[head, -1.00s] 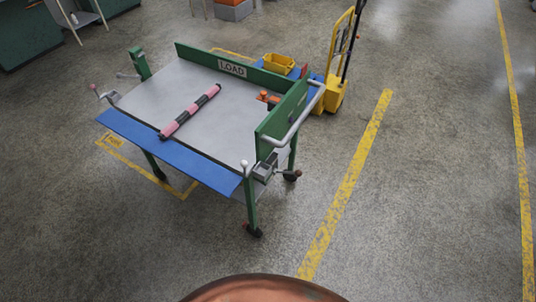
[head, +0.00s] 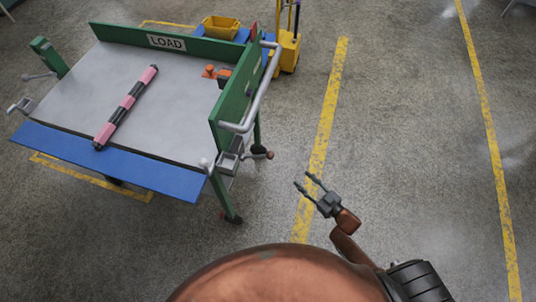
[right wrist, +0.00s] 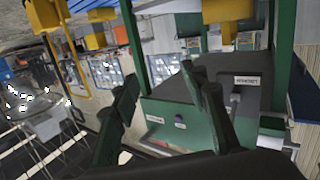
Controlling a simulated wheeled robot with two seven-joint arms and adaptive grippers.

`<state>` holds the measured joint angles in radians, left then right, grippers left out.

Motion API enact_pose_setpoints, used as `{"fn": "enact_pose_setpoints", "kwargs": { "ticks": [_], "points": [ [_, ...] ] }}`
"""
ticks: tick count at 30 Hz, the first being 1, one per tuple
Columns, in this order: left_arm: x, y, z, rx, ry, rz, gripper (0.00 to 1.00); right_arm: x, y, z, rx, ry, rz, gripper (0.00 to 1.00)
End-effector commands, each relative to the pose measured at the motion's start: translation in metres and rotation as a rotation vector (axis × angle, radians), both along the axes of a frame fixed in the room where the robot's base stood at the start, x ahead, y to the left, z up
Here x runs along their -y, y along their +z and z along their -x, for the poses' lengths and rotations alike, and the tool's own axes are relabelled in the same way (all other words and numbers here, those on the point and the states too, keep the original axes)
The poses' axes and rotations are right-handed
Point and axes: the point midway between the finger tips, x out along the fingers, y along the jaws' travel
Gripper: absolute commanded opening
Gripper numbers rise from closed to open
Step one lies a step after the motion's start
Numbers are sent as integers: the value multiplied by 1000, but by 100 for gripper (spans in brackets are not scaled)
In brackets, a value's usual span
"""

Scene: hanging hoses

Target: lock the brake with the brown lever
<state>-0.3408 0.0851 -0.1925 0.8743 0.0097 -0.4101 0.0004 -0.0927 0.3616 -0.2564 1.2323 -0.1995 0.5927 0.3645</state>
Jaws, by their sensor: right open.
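The green-framed cart has a short lever with a brown knob (head: 270,155) at its near right corner, beside a grey bracket (head: 229,162). A second, pale-knobbed handle (head: 205,163) sits just left of that bracket. My right gripper (head: 304,181) is open and empty, to the right of and nearer than the brown lever, apart from it. In the right wrist view its spread fingers (right wrist: 160,78) stand before green panels with small labels too blurred to read. I cannot tell whether the brown lever shows there. My left gripper is in neither current view.
The cart's grey top (head: 85,90) carries a pink and black roll (head: 125,108). A blue flap (head: 110,162) edges its near side, and a grey push rail (head: 262,90) its right. A yellow pallet truck (head: 287,48) stands behind. Floor right of the cart is clear.

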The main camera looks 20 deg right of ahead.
Motion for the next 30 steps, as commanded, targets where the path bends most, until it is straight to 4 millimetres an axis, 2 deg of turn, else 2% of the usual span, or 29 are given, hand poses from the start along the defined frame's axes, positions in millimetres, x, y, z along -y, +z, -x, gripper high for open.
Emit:
{"fn": "enact_pose_setpoints", "kwargs": {
  "ticks": [1, 3, 6, 9, 12, 15, 24, 30],
  "points": [
    [1, -13, 3, -10, 3, 1, 40, -17, 32, -14, 103, 76, -34, 41],
    [1, -18, 1, -17, 6, 1, 40, -42, 86, -23, 231, 181, -84, 41],
    [2, -23, -1, -24, 9, 0, 40, -69, 142, -19, 365, 310, -140, 41],
    [3, -25, -4, -26, 10, 1, 40, -84, 175, -11, 441, 393, -173, 41],
    [4, -25, -6, -26, 10, 1, 40, -94, 191, -10, 474, 429, -187, 41],
    [4, -24, -10, -25, 12, 1, 40, -102, 198, -16, 478, 433, -190, 41],
    [6, -20, -22, -23, 17, 2, 40, -134, 215, -44, 476, 429, -187, 41],
    [6, -17, -26, -23, 19, 2, 40, -144, 220, -53, 475, 428, -186, 41]
  ]
}}
